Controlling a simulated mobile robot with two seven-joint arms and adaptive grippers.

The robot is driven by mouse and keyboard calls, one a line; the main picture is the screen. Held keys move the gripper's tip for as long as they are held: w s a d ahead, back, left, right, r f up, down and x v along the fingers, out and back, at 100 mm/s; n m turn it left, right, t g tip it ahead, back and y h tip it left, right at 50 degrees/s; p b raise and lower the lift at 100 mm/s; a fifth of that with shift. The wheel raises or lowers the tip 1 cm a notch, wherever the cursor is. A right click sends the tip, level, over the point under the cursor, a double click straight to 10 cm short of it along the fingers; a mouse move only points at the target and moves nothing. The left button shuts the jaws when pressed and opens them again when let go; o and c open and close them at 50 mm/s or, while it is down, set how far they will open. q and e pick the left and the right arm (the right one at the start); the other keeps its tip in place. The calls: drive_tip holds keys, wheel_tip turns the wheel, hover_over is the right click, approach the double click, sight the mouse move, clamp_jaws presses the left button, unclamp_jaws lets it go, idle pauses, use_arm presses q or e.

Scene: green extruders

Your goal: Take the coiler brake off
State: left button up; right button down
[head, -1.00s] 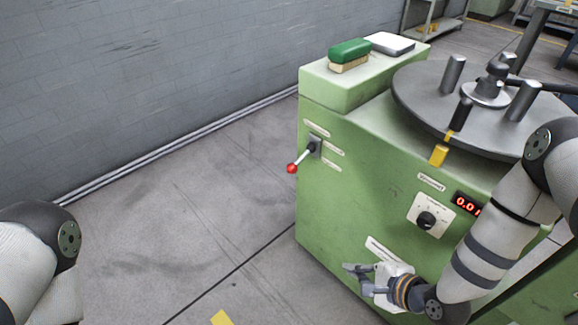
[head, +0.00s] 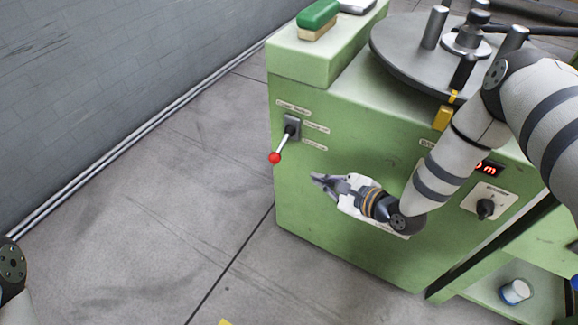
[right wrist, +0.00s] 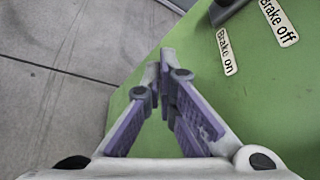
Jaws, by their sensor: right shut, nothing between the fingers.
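The brake lever (head: 283,144) is a short metal rod with a red ball knob (head: 274,158), on a dark mount on the front of the green machine. Part of the dark mount (right wrist: 224,10) shows at the top edge. My left gripper is out of view.
The green machine (head: 330,235) carries a round coiler plate (head: 395,50) with upright posts. A green brush (head: 317,18) lies on its top left. A red display and a black knob (head: 486,208) are at the right. The floor left of the machine is clear.

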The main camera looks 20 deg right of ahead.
sight(281, 146)
drive_tip(key=b+x, duration=0.2)
drive_tip(key=x, duration=0.8)
use_arm(q)
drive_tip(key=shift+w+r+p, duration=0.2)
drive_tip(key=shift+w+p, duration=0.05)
drive_tip(key=shift+p, duration=1)
use_arm(e)
drive_tip(key=a+r, duration=0.2)
drive_tip(key=r, duration=0.1)
drive_tip(key=shift+s+a+r, duration=0.15)
drive_tip(key=shift+s+r, duration=0.05)
drive_tip(key=shift+s, duration=0.15)
